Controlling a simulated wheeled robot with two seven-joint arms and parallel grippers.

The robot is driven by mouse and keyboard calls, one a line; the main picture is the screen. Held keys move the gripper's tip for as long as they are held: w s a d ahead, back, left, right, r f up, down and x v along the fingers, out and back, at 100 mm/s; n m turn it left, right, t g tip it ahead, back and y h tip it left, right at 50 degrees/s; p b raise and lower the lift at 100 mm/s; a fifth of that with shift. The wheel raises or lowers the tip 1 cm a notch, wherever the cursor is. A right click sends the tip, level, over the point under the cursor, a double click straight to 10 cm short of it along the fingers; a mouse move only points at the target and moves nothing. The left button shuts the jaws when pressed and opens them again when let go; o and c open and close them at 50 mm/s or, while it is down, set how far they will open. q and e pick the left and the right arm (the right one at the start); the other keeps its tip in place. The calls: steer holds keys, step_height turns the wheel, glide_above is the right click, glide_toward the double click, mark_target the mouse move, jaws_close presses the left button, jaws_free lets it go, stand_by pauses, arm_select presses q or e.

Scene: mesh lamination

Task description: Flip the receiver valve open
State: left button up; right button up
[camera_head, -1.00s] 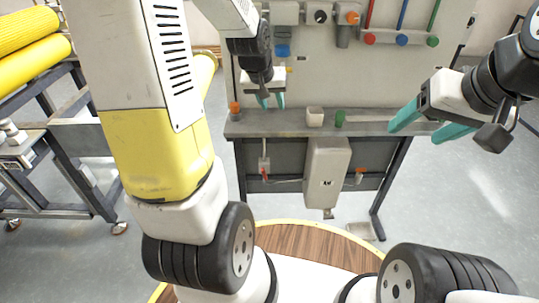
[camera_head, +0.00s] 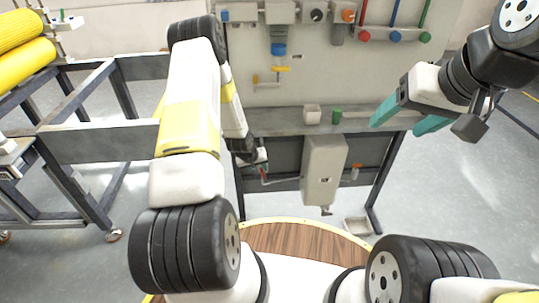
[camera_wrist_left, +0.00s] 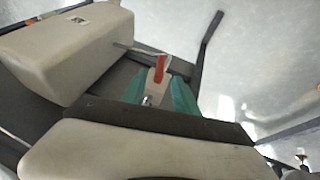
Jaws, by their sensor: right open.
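A valve with a red handle (camera_head: 263,175) sits below the shelf, left of the pale receiver tank (camera_head: 323,168). In the left wrist view the red handle (camera_wrist_left: 160,64) stands beside the tank (camera_wrist_left: 75,48), just beyond and between my teal fingertips. My left gripper (camera_wrist_left: 158,92) is open, its fingers apart on either side of the pale valve part. In the head view my left gripper (camera_head: 256,160) is small and partly hidden by its own arm. My right gripper (camera_head: 406,118) is open and empty, in front of the shelf's right end.
An orange-handled fitting (camera_head: 356,169) is right of the tank. A metal frame (camera_head: 100,143) with yellow rolls (camera_head: 25,58) stands left. A tray (camera_head: 358,226) lies on the floor.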

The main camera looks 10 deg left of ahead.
mark_target(263, 173)
arm_select(q)
steer(key=x, duration=0.6)
steer(key=shift+w+d+f, duration=0.1)
steer(key=shift+w+f, duration=0.1)
steer(key=shift+f, duration=0.15)
jaws_close()
